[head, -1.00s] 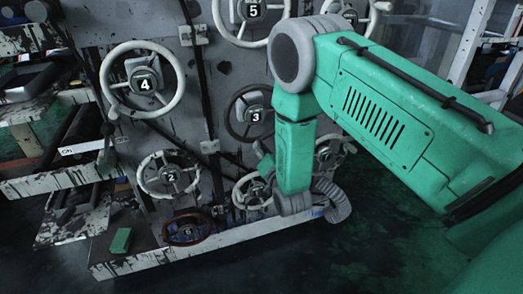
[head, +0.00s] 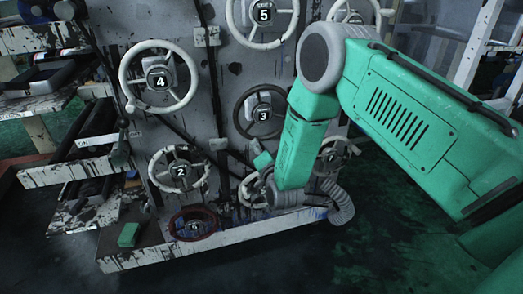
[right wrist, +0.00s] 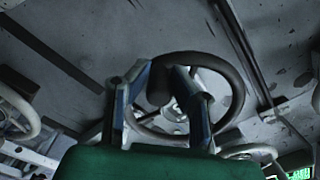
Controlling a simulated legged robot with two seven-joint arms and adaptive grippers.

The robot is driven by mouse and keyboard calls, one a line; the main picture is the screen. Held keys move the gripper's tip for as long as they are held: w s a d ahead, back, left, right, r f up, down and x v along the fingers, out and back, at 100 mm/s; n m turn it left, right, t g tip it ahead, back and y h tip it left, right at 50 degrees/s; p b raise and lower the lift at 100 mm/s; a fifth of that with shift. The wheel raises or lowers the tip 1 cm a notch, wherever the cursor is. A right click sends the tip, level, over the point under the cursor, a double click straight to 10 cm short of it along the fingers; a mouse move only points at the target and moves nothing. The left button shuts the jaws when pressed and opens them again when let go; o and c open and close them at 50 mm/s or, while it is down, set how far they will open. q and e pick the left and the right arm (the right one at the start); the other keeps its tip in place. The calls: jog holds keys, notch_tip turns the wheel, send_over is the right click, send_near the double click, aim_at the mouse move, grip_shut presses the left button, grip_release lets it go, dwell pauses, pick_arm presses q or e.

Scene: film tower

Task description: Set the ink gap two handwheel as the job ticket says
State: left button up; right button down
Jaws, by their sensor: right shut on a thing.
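The dark handwheel marked 3 (head: 239,117) is on the grey panel, left of my right arm. A dark handwheel rim (right wrist: 238,88) fills the middle of the right wrist view, with a pale hub behind my fingers. My right gripper (right wrist: 167,92) is shut on this rim, with a dark part between its fingers. In the head view the fingers are mostly hidden; a green part of the hand (head: 262,160) shows just below wheel 3. A cream handwheel marked 2 (head: 180,172) is at lower left. No readable job ticket shows. My left gripper is not in view.
A green block (head: 129,234) lies on the base ledge. Dark floor is clear at lower right.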

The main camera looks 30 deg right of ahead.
aim_at(241, 132)
jog(key=shift+w+a+r+m, duration=0.25)
jog(key=shift+a+r+m, duration=0.3)
jog(key=shift+m, duration=0.25)
jog(key=m, duration=0.1)
jog(key=a+r+m, duration=0.1)
jog(key=shift+w+a+m+p, duration=0.2)
jog(key=shift+a+m+p, duration=0.05)
jog(key=shift+m+p, duration=0.05)
jog(key=shift+w+a+r+m, duration=0.15)
jog(key=shift+a+r+m, duration=0.4)
jog(key=shift+m, duration=0.4)
jog(key=shift+w+a+r+m, duration=0.1)
jog(key=shift+a+r+m, duration=0.25)
jog(key=shift+r+m, duration=0.45)
jog(key=shift+f+m, duration=0.15)
jog(key=shift+m, duration=0.1)
jog(key=c, duration=1.4)
grip_release()
jog(key=shift+c, duration=0.2)
jog(key=shift+f, duration=0.1)
jog(key=shift+s, duration=0.1)
